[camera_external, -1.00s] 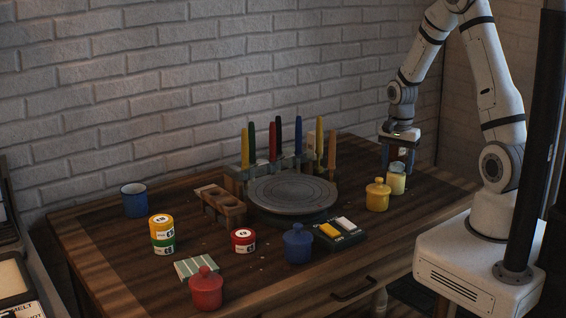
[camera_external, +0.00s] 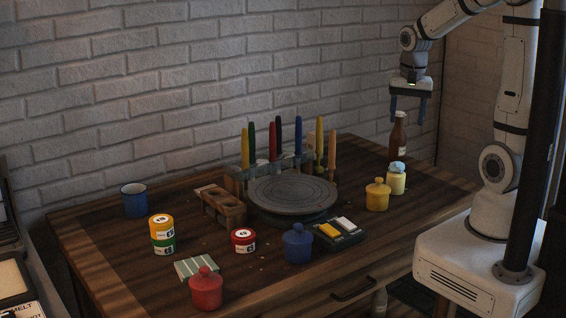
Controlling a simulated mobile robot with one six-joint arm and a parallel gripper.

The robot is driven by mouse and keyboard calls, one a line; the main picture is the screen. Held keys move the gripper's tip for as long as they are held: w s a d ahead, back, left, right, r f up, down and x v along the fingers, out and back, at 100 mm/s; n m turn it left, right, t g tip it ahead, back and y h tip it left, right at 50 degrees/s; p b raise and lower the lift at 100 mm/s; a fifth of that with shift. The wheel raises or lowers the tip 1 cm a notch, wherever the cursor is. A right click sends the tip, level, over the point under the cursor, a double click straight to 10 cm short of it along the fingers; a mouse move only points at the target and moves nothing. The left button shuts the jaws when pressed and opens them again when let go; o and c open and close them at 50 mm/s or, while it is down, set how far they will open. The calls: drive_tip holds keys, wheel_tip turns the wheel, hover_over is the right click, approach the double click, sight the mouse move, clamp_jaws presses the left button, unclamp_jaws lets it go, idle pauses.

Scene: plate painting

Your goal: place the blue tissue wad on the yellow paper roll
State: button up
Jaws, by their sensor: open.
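The pale blue tissue wad (camera_external: 398,167) sits on top of the yellow paper roll (camera_external: 396,184), which stands upright at the right end of the table. My gripper (camera_external: 408,112) is open and empty, well above the roll and a little to its right, with its fingers pointing down.
A brown bottle (camera_external: 397,137) stands just behind the roll. A yellow lidded jar (camera_external: 377,195) stands close on its left. Left of these are a round turntable (camera_external: 292,193), a brush rack, a blue lidded jar (camera_external: 298,243) and a blue mug (camera_external: 135,200).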

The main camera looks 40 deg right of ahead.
drive_tip(key=s+a+r+n+t, duration=0.1)
drive_tip(key=s+a+r+n, duration=0.2)
drive_tip(key=s+n, duration=0.6)
drive_tip(key=shift+s+a+t, duration=0.4)
drive_tip(key=shift+s+a, duration=0.25)
drive_tip(key=shift+s, duration=0.35)
drive_tip(key=shift+r, duration=0.1)
